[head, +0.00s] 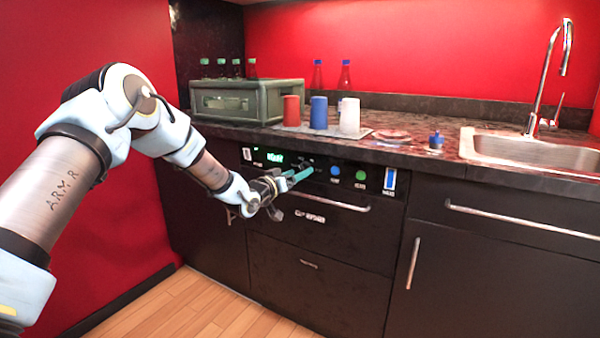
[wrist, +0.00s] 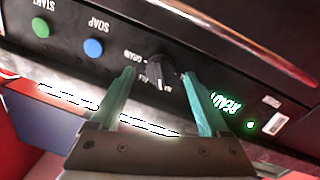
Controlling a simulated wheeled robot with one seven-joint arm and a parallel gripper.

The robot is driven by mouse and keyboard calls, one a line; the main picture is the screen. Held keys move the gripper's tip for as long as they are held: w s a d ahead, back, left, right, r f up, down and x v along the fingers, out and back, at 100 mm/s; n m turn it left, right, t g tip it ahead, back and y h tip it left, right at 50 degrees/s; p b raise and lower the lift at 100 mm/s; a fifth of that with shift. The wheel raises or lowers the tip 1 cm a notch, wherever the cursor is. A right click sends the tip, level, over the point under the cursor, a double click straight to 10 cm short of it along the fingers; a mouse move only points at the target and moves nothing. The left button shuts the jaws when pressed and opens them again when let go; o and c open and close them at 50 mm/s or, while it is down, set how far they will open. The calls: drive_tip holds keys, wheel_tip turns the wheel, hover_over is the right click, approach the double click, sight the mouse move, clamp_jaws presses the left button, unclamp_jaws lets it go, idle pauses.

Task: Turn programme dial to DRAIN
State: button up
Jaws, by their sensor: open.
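The programme dial (wrist: 158,72) is a small black knob on the dishwasher's dark control panel (wrist: 110,40). It shows in the wrist view, where the panel appears upside down. Small white labels surround it; one at its upper left appears to read DRAIN. A pale mark on the dial points down in the picture, away from that label. My gripper (wrist: 159,76) is open, its two teal fingers on either side of the dial with gaps visible. I cannot tell whether they reach past its face. In the head view my gripper (head: 296,178) is at the panel and covers the dial.
The green START button (wrist: 41,27) and blue SOAP button (wrist: 93,47) sit beside the dial, with the lit READY display (wrist: 226,104) on its other side. A drawer handle (head: 335,203) is below. Cups and a crate (head: 240,100) stand on the counter above.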

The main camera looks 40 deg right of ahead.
drive_tip(key=shift+w+d, duration=0.15)
drive_tip(key=shift+d, duration=0.65)
drive_tip(key=shift+c, duration=0.2)
clamp_jaws()
